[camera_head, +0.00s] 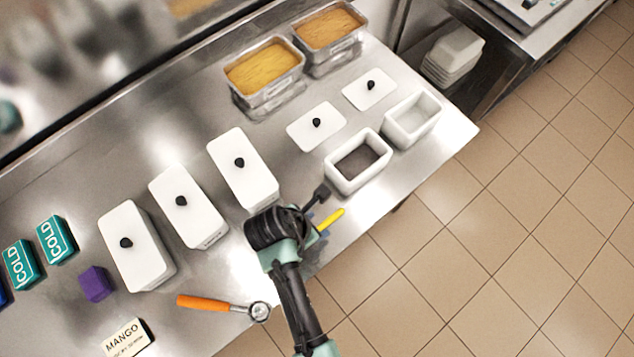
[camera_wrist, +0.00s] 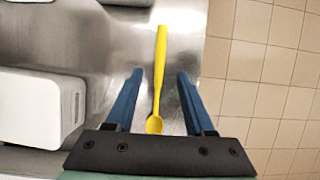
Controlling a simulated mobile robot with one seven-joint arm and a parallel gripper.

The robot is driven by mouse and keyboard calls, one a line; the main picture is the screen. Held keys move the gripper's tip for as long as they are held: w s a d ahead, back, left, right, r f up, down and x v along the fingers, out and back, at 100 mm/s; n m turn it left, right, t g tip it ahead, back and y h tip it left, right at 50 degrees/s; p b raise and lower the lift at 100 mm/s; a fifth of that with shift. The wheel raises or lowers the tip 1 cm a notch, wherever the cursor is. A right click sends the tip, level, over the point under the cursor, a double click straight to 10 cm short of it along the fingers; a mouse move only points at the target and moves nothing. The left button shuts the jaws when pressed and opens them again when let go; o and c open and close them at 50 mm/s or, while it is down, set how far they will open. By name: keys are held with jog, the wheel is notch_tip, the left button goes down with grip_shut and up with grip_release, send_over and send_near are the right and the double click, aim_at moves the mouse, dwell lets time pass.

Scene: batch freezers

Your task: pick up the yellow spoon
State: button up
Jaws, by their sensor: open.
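The yellow spoon (camera_head: 330,219) lies near the front edge of the steel counter, partly hidden by my arm in the head view. In the wrist view the yellow spoon (camera_wrist: 161,75) runs lengthwise, its small bowl towards my gripper and its handle pointing away. My gripper (camera_wrist: 160,75) is open, with one blue finger on each side of the spoon. The fingers appear apart from the spoon. In the head view my gripper (camera_head: 319,193) is over the counter beside the spoon; the height gap cannot be told.
The steel counter (camera_head: 350,225) ends just right of the spoon, with tiled floor (camera_head: 440,270) beyond. White lidded tubs (camera_head: 245,175) stand to the left. An open white container with dark contents (camera_head: 335,178) is behind. An orange-handled scoop (camera_head: 215,303) lies in front left.

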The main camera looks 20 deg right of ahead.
aim_at(326, 223)
jog(key=shift+p+x, duration=0.35)
jog(key=shift+x, duration=2.2)
jog(key=shift+d, duration=0.2)
grip_shut()
